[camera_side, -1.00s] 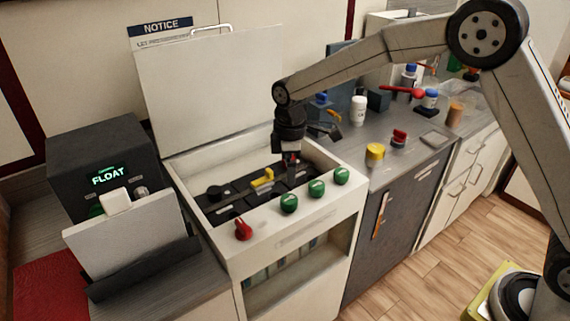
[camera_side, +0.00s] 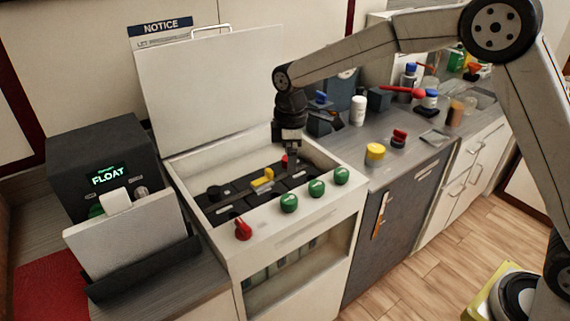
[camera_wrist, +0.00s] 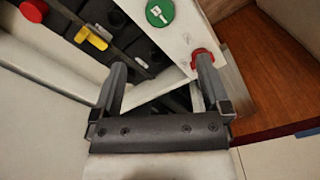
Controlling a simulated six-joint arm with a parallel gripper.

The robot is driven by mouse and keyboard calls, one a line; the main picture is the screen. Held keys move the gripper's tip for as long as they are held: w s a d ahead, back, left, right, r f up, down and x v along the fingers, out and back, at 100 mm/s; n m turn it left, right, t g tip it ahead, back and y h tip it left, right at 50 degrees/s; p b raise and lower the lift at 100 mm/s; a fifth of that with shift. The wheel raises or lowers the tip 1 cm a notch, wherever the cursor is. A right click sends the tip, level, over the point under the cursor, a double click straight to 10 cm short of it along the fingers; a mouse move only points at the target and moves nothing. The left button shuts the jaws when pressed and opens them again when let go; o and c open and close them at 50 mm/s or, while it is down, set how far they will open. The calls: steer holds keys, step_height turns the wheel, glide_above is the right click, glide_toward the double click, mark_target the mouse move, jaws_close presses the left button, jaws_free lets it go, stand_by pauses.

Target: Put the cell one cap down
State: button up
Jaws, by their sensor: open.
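Dark cells (camera_side: 240,209) sit in a row inside the open white cabinet. A yellow cap (camera_side: 264,177) stands on the row, and it also shows in the wrist view (camera_wrist: 90,37). A red cap (camera_side: 284,161) is beside my gripper (camera_side: 291,160), partly hidden by it in the side view. The red cap is at the upper left of the wrist view (camera_wrist: 35,10). A black cap (camera_side: 215,191) is at the row's left end. My gripper is open and empty, pointing down over the row. I cannot tell which cell is number one.
The front ledge carries a red knob (camera_side: 243,229) and several green knobs (camera_side: 289,203). The raised white lid (camera_side: 210,95) stands behind. A dark box reading FLOAT (camera_side: 105,165) is at the left. Bottles and a yellow-topped jar (camera_side: 375,153) are on the right counter.

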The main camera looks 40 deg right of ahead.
steer(key=s+d+f+m+t, duration=0.1)
steer(key=s+d+m, duration=0.4)
steer(key=s, duration=0.6)
steer(key=s+d+f+m+t, duration=0.1)
steer(key=s+d+f+m, duration=0.2)
steer(key=s, duration=0.8)
steer(key=d+m, duration=0.2)
steer(key=m, duration=0.1)
steer(key=shift+s+f+m+t, duration=0.15)
steer(key=shift+f+m+t, duration=0.1)
steer(key=shift+m+t, duration=0.05)
